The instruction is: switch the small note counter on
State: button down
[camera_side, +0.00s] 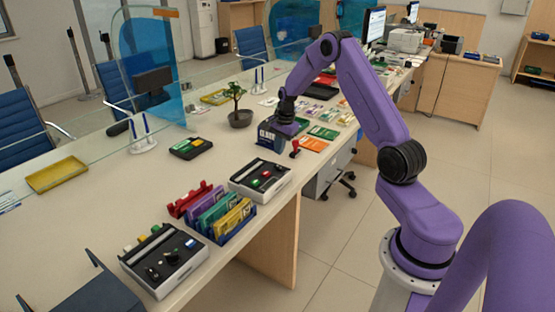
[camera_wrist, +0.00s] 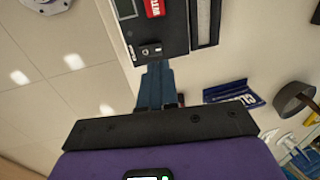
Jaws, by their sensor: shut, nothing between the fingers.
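The small note counter, a dark box, shows at the top of the wrist view (camera_wrist: 172,18). It has a red key marked CLEAR (camera_wrist: 154,7) and a small grey display (camera_wrist: 126,8). A small panel with a switch (camera_wrist: 151,49) sits near its lower edge. My gripper (camera_wrist: 156,68) is shut and empty, its blue-grey fingertips just below that panel; I cannot tell whether they touch it. In the side view my gripper (camera_side: 287,118) is low over the counter, and the note counter there is mostly hidden behind it and the blue sign.
The blue sign (camera_side: 269,139) stands close by, also in the wrist view (camera_wrist: 234,92). A potted plant (camera_side: 240,119) stands to the left. A red-handled stamp (camera_side: 295,151) and leaflets (camera_side: 313,144) lie to the right.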

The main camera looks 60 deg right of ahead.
aim_at(277, 166)
jog(key=shift+w+f, duration=0.25)
jog(key=shift+f, duration=1.1)
jog(key=shift+w+f, duration=0.2)
jog(key=shift+f, duration=1.1)
jog(key=shift+w+f, duration=0.15)
jog(key=shift+f, duration=0.05)
jog(key=shift+g, duration=0.3)
jog(key=shift+s, duration=0.25)
jog(key=shift+s+r, duration=0.15)
jog(key=shift+s, duration=0.45)
notch_tip(277, 166, up, 14)
jog(key=s, duration=0.2)
